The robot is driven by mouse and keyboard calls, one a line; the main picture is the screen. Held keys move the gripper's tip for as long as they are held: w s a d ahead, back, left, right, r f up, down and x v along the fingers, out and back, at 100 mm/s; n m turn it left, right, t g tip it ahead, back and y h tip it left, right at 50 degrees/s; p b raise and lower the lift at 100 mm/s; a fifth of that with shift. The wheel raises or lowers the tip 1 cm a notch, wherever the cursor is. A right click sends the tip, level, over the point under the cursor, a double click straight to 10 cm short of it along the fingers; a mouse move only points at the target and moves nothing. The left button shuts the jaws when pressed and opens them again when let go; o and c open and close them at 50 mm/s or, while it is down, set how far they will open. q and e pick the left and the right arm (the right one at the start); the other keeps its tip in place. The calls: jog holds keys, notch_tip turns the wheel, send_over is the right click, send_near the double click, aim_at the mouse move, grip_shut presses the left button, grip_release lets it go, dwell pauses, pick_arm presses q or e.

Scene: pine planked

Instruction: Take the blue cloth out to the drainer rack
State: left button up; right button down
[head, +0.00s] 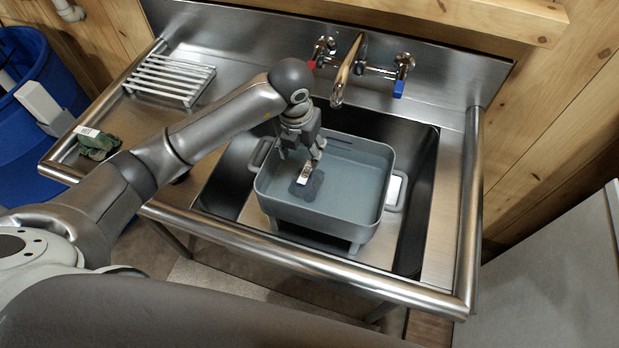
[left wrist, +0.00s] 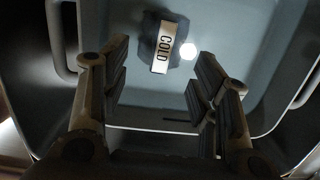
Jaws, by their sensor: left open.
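A dark blue-grey cloth (head: 307,188) lies on the floor of the grey basin in the sink. It carries a white tag reading "COLD", clear in the left wrist view, where the cloth (left wrist: 148,45) shows around the tag. My left gripper (head: 309,158) reaches down into the basin above the cloth. Its fingers (left wrist: 163,95) are apart with nothing between them, and the cloth shows ahead of them. The drainer rack (head: 168,77) is an empty metal rack on the counter at the back left. My right gripper is not in view.
The grey basin (head: 378,170) has raised walls and side handles and stands inside the steel sink (head: 420,190). A faucet (head: 347,70) rises behind it. A dark green cloth (head: 98,152) with a white tag lies on the left counter. A blue bin (head: 35,150) stands at the left.

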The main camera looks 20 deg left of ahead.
aim_at(306, 172)
pick_arm(q)
notch_tip(306, 172, down, 5)
jog(key=shift+w+d+f+p, duration=0.1)
jog(key=shift+w+p, duration=0.05)
jog(key=shift+p, duration=0.25)
jog(key=f, duration=0.1)
jog(key=f+p, duration=0.1)
jog(key=f, duration=0.2)
jog(key=shift+w+d, duration=0.1)
jog(key=shift+d, duration=0.2)
jog(key=shift+w+f+p, duration=0.15)
jog(key=shift+f+p, duration=0.15)
jog(key=shift+f, duration=0.4)
jog(key=shift+c, duration=0.5)
jog(key=c, duration=1.1)
jog(key=shift+r, duration=0.1)
jog(key=shift+r, duration=0.1)
